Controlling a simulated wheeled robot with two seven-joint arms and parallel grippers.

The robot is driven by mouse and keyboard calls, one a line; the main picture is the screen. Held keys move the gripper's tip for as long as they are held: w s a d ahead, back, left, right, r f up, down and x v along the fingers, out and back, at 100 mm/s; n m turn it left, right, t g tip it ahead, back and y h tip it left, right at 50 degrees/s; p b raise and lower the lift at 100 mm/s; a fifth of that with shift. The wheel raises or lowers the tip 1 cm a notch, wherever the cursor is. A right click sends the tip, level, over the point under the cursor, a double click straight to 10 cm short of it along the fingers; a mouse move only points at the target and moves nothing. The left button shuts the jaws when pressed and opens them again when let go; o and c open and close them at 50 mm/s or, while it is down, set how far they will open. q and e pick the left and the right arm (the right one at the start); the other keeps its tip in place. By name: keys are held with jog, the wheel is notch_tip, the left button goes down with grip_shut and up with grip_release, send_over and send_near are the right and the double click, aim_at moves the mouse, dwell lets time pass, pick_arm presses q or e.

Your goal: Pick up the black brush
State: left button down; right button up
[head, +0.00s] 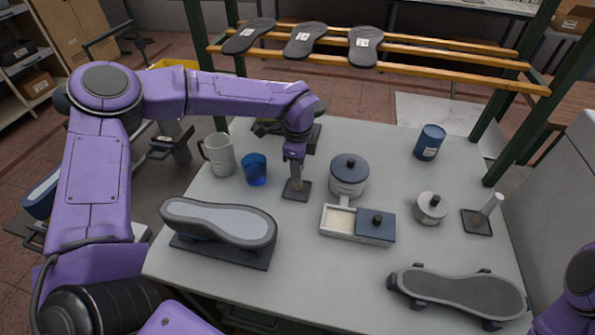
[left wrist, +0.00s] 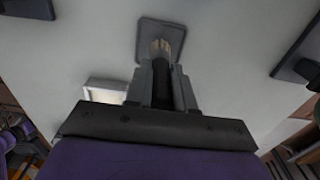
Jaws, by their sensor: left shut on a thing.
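The black brush (left wrist: 162,92) has a dark handle and pale bristles (left wrist: 163,47) in the left wrist view. My left gripper (left wrist: 162,72) is shut on its handle, one finger on each side. The bristles point away from the gripper, over a dark square pad (left wrist: 145,28). In the head view my left gripper (head: 295,174) points down over that pad (head: 303,194), left of the round grey pot. It hides most of the brush there. I cannot tell whether the bristles touch the pad. My right gripper is outside the view; only part of my right arm shows at the right edge.
Near the gripper are a blue cup (head: 254,170), a pale pitcher (head: 219,155), the lidded pot (head: 349,179) and a divided box (head: 337,222). A blue can (head: 429,142) stands back right.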

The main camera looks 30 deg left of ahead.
pick_arm(q)
jog(key=s+d+r+b, duration=0.6)
jog(key=s+d+r, duration=0.1)
jog(key=s+r, duration=0.4)
jog(key=shift+s+d+r+b, duration=0.3)
jog(key=shift+s+d+r, duration=0.05)
jog(key=shift+s+d, duration=0.05)
jog(key=shift+f, duration=0.1)
dwell(1.5)
